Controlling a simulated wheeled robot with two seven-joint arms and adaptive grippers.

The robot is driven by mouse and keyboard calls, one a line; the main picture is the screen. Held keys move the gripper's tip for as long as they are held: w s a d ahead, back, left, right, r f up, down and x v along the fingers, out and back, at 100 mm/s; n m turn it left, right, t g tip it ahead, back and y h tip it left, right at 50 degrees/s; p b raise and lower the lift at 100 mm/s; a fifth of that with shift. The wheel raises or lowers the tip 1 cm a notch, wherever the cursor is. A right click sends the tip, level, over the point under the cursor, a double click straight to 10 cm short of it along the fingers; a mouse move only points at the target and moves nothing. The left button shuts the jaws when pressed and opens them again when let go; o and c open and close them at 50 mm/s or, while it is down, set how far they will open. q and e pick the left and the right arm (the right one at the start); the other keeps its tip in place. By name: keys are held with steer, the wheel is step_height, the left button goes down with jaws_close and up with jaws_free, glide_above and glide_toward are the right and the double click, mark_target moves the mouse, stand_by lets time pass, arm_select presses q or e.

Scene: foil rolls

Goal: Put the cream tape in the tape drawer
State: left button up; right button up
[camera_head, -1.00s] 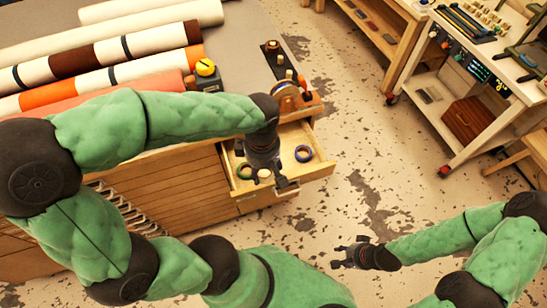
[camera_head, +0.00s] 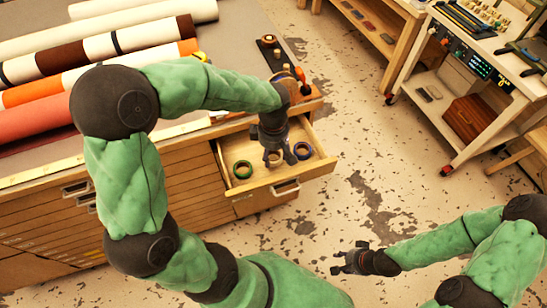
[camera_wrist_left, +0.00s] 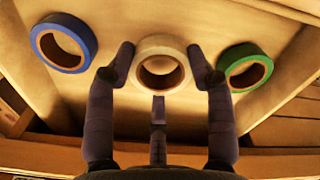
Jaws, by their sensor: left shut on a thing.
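The cream tape (camera_wrist_left: 161,47) is between the fingertips of my left gripper (camera_wrist_left: 162,68) in the left wrist view, with a finger touching each side. In the head view the left gripper (camera_head: 279,158) is down inside the open tape drawer (camera_head: 262,187), and the cream tape (camera_head: 273,158) shows partly behind its fingers. A green tape (camera_head: 242,169) lies to its left and a blue tape (camera_head: 303,150) to its right in the drawer. Whether the cream tape rests on the drawer floor I cannot tell. My right gripper (camera_head: 350,258) is empty above the floor, its fingers apart.
The wooden cabinet (camera_head: 172,170) carries several large rolls (camera_head: 95,45) on its top. A dark tool holder (camera_head: 272,50) stands near its right edge. A cart (camera_head: 455,110) stands at the right. The floor right of the drawer is clear.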

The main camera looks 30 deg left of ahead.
arm_select(q)
steer(key=shift+f, duration=0.7)
arm_select(e)
steer(key=shift+f, duration=0.5)
arm_select(q)
steer(key=shift+f+b, duration=0.2)
steer(key=shift+b, duration=0.1)
steer(key=o, duration=1.2)
steer(key=shift+c, duration=0.2)
arm_select(e)
steer(key=shift+f, duration=0.1)
arm_select(q)
steer(key=shift+r, duration=0.15)
steer(key=shift+r+p, duration=0.35)
step_height(320, 180, up, 11)
steer(key=p, duration=0.4)
steer(key=shift+r+p, duration=0.2)
steer(key=shift+p, duration=0.15)
arm_select(e)
step_height(320, 180, up, 5)
steer(key=shift+r, duration=0.15)
